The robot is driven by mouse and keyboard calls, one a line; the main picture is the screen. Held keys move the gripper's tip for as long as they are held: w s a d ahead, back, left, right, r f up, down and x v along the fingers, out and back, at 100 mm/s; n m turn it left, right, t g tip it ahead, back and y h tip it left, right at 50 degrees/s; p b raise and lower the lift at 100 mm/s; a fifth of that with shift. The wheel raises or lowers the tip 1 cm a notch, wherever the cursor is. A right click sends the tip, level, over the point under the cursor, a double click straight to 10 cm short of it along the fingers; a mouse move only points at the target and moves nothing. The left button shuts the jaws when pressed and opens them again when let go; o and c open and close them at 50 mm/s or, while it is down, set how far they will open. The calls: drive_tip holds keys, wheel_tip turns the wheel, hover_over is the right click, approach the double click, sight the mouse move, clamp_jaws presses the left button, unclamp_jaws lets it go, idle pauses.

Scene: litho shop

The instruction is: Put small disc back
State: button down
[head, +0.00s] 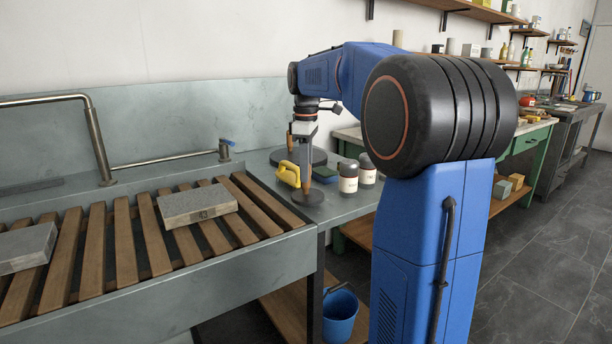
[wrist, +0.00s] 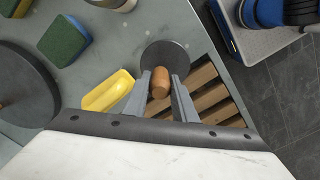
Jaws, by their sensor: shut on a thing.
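The small disc (head: 308,198) is dark, round and flat, with an upright wooden handle. It is at the front part of the grey side top, near the slatted sink; I cannot tell whether it rests there or hangs just above. My gripper (head: 304,170) points down over it, shut on the handle. In the wrist view the wooden handle (wrist: 160,80) is between the two grey fingers of my gripper (wrist: 162,90), with the small disc (wrist: 168,56) beyond it. The larger dark disc (head: 316,157), also with a handle, lies farther back; it shows at the left of the wrist view (wrist: 22,88).
A yellow object (head: 289,174) sits close left of my gripper. The slatted sink (head: 160,243) holds two grey stone blocks, one marked 43 (head: 196,204). A blue bucket (head: 340,314) stands below.

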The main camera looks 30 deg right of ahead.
drive_tip(key=shift+f, duration=0.85)
drive_tip(key=c, duration=1.5)
unclamp_jaws()
drive_tip(key=shift+f, duration=0.1)
drive_tip(key=shift+o, duration=0.2)
wheel_tip(320, 180, up, 12)
drive_tip(key=shift+r, duration=0.1)
drive_tip(key=shift+s+a, duration=0.1)
